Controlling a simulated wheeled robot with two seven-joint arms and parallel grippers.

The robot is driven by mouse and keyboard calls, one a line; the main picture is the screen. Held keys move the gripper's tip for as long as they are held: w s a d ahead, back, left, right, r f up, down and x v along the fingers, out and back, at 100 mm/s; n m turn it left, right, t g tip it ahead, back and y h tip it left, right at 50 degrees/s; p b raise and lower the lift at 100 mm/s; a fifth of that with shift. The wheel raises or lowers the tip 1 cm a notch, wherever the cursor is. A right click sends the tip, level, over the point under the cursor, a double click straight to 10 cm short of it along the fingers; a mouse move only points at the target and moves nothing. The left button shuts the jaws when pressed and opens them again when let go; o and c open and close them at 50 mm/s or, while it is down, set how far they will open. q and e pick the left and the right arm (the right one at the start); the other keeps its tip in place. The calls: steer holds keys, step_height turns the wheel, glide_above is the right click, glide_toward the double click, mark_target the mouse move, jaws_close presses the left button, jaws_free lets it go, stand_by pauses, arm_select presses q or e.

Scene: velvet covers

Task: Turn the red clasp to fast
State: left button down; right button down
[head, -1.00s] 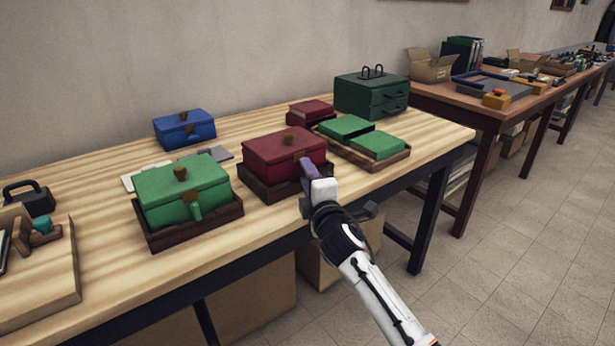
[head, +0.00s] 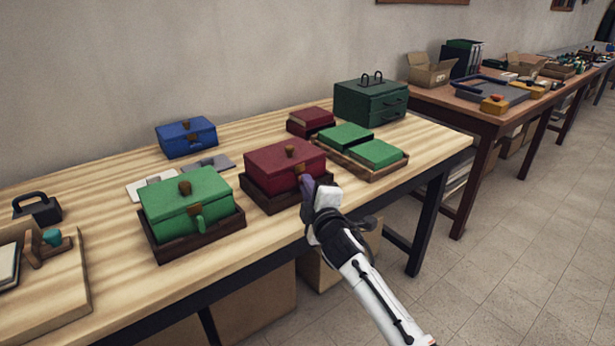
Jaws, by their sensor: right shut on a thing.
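A red velvet box (head: 285,160) with a brown knob on its lid sits in a dark wooden tray (head: 262,198) near the table's front edge. My right gripper (head: 307,186) is at the front of this box, near its right end, with its purple fingers shut on the clasp there. The fingers hide most of the clasp, so I cannot tell its exact angle. A small brown piece shows at the box front beside the fingers. My left gripper is not in view.
A green box (head: 187,203) with a hanging green clasp stands in a tray to the left. Behind are a blue box (head: 187,137), a small red box (head: 311,121), two green boxes in a tray (head: 381,180) and a green drawer chest (head: 370,100).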

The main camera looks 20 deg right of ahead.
steer(key=m+p, duration=0.1)
steer(key=p, duration=0.2)
steer(key=m+g+y+p, duration=0.1)
steer(key=m+p, duration=0.1)
steer(key=r+m+g+p, duration=0.1)
steer(key=m+p, duration=0.1)
steer(key=p, duration=0.1)
steer(key=shift+d+y+p, duration=0.25)
steer(key=shift+y+p, duration=0.05)
steer(key=shift+w+d+m+g+y+p, duration=0.1)
steer(key=shift+m+g+y+p, duration=0.25)
steer(key=shift+m, duration=0.25)
steer(key=shift+f+m+g+y, duration=0.15)
steer(key=shift+m+g+y, duration=0.1)
steer(key=shift+m, duration=0.35)
steer(key=shift+d+m+y+b, duration=0.1)
steer(key=shift+m+y+b, duration=0.25)
steer(key=shift+m, duration=0.25)
steer(key=shift+f+m+g+y+b, duration=0.1)
steer(key=shift+m+g+y+b, duration=0.35)
steer(key=shift+m+b, duration=0.25)
steer(key=shift+m+y+b, duration=0.3)
steer(key=shift+m+b, duration=0.1)
steer(key=shift+b, duration=0.15)
